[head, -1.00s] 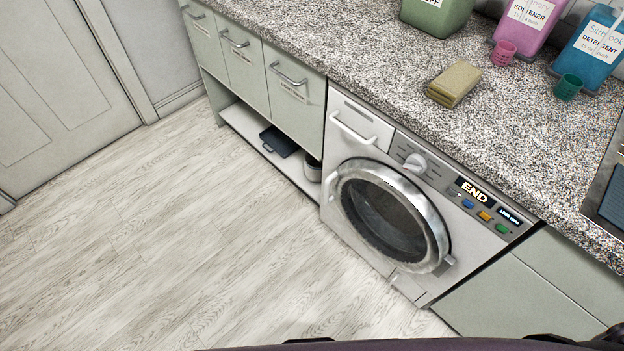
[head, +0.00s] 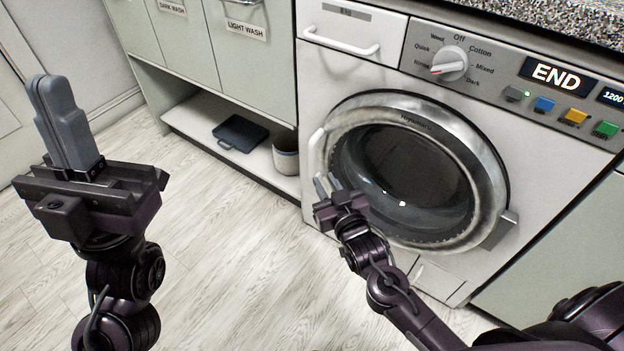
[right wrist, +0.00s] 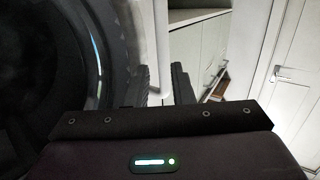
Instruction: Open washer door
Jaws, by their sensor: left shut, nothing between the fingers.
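The white front-loading washer (head: 285,215) shows in the head view; its round glass door (head: 405,180) with a chrome ring looks closed. The pale door handle (head: 317,152) is on the ring's left side. My right gripper (head: 326,183) is at the handle's lower end, its fingers slightly apart. In the right wrist view my right gripper (right wrist: 160,88) has a pale strip between its fingers, beside the dark door glass (right wrist: 45,60). Whether the fingers press on the handle is unclear. My left gripper (head: 55,100) is shut and empty, pointing up at the left.
Cabinets (head: 240,70) and an open low shelf (head: 190,122), holding a dark tray (head: 240,132) and a pot (head: 286,152), stand left of the washer. The granite counter (head: 560,18) is above. Pale wooden floor (head: 225,260) is clear in front.

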